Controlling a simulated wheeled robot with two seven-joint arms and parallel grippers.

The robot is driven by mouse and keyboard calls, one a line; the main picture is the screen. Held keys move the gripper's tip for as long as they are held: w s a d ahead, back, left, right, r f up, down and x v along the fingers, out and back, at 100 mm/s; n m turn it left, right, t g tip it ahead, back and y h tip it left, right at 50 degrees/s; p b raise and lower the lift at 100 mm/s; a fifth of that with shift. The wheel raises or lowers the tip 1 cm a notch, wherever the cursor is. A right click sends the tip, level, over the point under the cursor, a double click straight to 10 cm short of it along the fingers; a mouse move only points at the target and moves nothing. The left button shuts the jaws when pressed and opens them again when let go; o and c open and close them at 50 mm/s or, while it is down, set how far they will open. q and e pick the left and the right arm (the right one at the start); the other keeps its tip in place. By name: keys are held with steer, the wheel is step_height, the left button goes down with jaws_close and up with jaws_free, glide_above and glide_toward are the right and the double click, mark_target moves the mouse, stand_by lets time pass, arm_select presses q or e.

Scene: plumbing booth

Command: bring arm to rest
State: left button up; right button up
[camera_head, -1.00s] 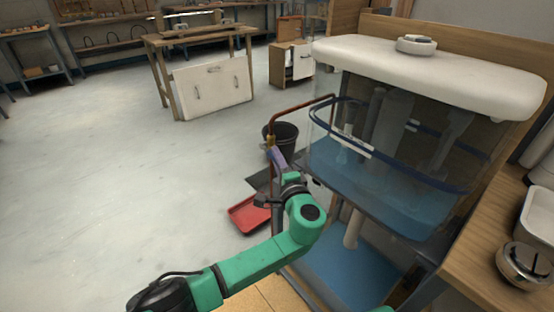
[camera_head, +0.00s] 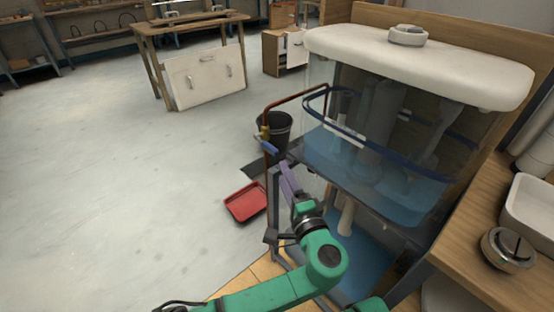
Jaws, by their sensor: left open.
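My left arm (camera_head: 322,258) is green and comes in from the bottom of the head view. It reaches up beside the front left of the clear-walled cistern. My left gripper (camera_head: 288,178) has purple fingers that point up and away from me. It is open, with nothing seen between the fingers. Its tips are a little below a blue valve handle (camera_head: 268,147) on a copper pipe (camera_head: 266,125), with a gap in the picture between them. My right gripper is not in view.
The cistern (camera_head: 370,150) with blue water and a white lid (camera_head: 420,62) stands close on the right. A black bucket (camera_head: 274,130) and a red tray (camera_head: 246,201) are on the floor beyond the arm. A wooden counter (camera_head: 480,235) is at right. The floor at left is clear.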

arm_select(q)
steer(key=v, duration=0.3)
stand_by(0.4)
